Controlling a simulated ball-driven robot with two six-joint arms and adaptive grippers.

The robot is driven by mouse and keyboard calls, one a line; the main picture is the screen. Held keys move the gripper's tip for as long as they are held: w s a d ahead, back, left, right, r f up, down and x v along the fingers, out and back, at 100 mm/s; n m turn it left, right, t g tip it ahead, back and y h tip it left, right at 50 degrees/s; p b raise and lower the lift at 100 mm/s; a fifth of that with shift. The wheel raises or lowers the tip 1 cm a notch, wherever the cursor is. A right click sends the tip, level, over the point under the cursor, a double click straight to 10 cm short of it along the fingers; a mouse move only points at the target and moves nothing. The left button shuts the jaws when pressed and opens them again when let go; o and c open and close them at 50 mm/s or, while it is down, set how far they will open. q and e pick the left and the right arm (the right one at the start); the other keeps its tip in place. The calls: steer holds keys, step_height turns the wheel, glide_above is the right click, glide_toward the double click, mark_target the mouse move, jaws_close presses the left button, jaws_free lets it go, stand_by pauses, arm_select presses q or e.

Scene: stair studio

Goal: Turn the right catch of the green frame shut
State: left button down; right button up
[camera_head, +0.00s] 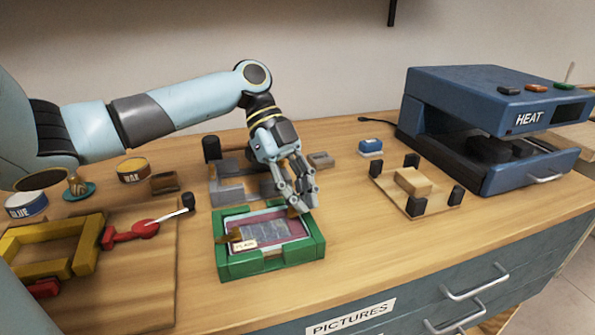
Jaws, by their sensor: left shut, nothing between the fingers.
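The green frame (311,244) lies flat near the front middle of the bench. It has a reddish inner border around a dark grey picture or pane, with a small cream label (244,244) at its left. A brass-coloured left catch (231,237) shows at the frame's left side. The right catch (293,212) shows only as a small brown piece by my fingertips. My left gripper (302,207) is shut and empty, pointing down at the frame's back right part. Whether it touches the catch, and how the catch is turned, I cannot tell. My right gripper is not in view.
A blue heat press (470,100) stands at the back right. A wooden jig (415,184) with dark corner posts is right of the frame. A grey fixture (228,191) sits behind it. A yellow frame clamp (40,250) with a red lever (145,229) is at left.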

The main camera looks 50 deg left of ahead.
arm_select(q)
steer(key=shift+d+r, duration=0.15)
steer(key=shift+d, duration=0.35)
steer(key=d, duration=0.1)
steer(key=d+p, duration=0.1)
steer(key=d, duration=0.1)
steer(key=shift+r+p, duration=0.3)
steer(key=v, duration=0.9)
steer(key=shift+a+r+b, duration=0.2)
steer(key=shift+a+b, duration=0.1)
steer(key=shift+a, duration=0.1)
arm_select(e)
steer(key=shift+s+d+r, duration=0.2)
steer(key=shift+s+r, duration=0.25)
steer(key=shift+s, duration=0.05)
arm_select(q)
steer(key=shift+s, duration=0.1)
steer(key=shift+d, duration=0.1)
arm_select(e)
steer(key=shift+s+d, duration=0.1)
